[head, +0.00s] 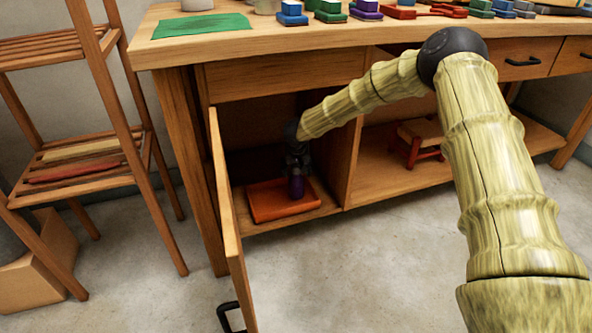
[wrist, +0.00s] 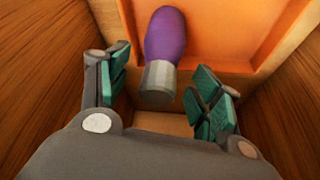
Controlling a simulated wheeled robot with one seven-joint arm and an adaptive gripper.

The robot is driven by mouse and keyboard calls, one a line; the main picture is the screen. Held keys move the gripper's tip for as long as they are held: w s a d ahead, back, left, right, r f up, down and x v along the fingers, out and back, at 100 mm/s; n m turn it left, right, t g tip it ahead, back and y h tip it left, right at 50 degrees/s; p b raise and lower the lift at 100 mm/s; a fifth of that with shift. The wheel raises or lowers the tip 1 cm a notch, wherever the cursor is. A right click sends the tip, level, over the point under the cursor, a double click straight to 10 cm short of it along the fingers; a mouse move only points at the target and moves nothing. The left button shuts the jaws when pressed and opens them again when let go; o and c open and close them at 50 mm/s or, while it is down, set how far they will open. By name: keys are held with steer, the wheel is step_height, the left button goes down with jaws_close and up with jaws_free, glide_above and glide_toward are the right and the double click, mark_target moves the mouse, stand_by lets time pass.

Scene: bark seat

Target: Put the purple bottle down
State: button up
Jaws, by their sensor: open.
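The purple bottle (head: 297,187) stands on an orange tray (head: 262,203) inside the open cabinet compartment under the bench. In the wrist view the purple bottle (wrist: 166,37) shows a grey cap and the orange tray (wrist: 250,30) lies behind it. My gripper (head: 296,165) is inside the compartment, just above and around the bottle's upper part in the head view. In the wrist view my gripper (wrist: 160,95) is open, with one green-padded finger on each side of the cap and gaps on both sides. The bottle's base is hard to make out.
The cabinet door (head: 229,220) hangs open at the compartment's left, and a divider (head: 340,160) stands at its right. A small red-legged stool (head: 415,140) is in the neighbouring compartment. A wooden shelf rack (head: 85,150) stands at the left. Floor in front is clear.

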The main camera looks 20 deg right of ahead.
steer(key=shift+p+v, duration=0.95)
steer(key=shift+v, duration=1.35)
steer(key=s+a+f+n+h, duration=0.1)
steer(key=s+a+f, duration=0.1)
steer(key=s+f, duration=1)
steer(key=s+a+f+n, duration=0.1)
steer(key=s+f, duration=0.8)
steer(key=s, duration=0.7)
steer(key=s+a+f+g+y, duration=0.1)
steer(key=s+g, duration=0.3)
steer(key=s, duration=2.8)
steer(key=shift+s+n+y, duration=0.35)
steer(key=shift+n+y, duration=0.05)
steer(key=shift+y, duration=0.2)
